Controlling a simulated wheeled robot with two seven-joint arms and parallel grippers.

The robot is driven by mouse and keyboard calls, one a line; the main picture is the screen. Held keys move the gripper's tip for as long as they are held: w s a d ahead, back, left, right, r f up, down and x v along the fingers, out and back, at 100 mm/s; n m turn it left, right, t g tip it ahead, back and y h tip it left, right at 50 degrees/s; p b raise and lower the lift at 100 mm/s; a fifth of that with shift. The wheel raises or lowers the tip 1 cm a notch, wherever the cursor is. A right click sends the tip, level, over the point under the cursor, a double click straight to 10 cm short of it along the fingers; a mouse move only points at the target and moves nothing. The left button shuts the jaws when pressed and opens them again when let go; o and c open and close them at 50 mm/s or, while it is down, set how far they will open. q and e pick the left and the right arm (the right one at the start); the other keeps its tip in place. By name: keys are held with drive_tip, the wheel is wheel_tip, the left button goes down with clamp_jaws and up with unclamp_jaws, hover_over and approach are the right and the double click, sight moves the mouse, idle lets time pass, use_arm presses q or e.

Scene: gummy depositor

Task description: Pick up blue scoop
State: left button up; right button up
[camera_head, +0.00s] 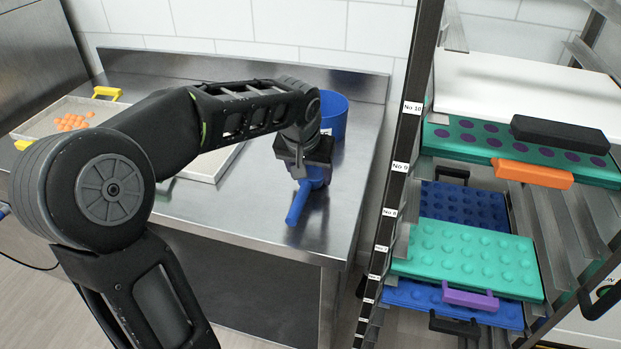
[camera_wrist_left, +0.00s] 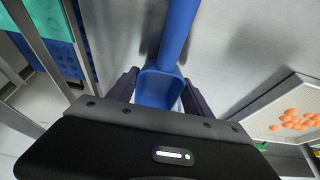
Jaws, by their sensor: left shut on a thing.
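The blue scoop (camera_head: 297,201) is on the right part of the steel table, its handle pointing toward the table's front edge. My left gripper (camera_head: 304,172) comes down over the scoop and is shut on it, hiding part of its bowl end. In the left wrist view the scoop (camera_wrist_left: 158,86) lies between the two fingers of my left gripper (camera_wrist_left: 158,92), with its handle running up out of the picture. I cannot tell whether the scoop still touches the table. My right gripper is not in view.
A blue bucket (camera_head: 334,116) stands just behind the gripper. A tray with orange gummies (camera_head: 75,122) is at the table's left. A rack at the right holds a green mould (camera_head: 467,258) and other moulds. The steel table (camera_head: 245,205) is clear at its front.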

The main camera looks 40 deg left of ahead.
use_arm(q)
wheel_tip(320, 180, up, 8)
drive_tip(key=shift+r, duration=0.2)
idle(0.5)
drive_tip(key=o, duration=0.8)
clamp_jaws()
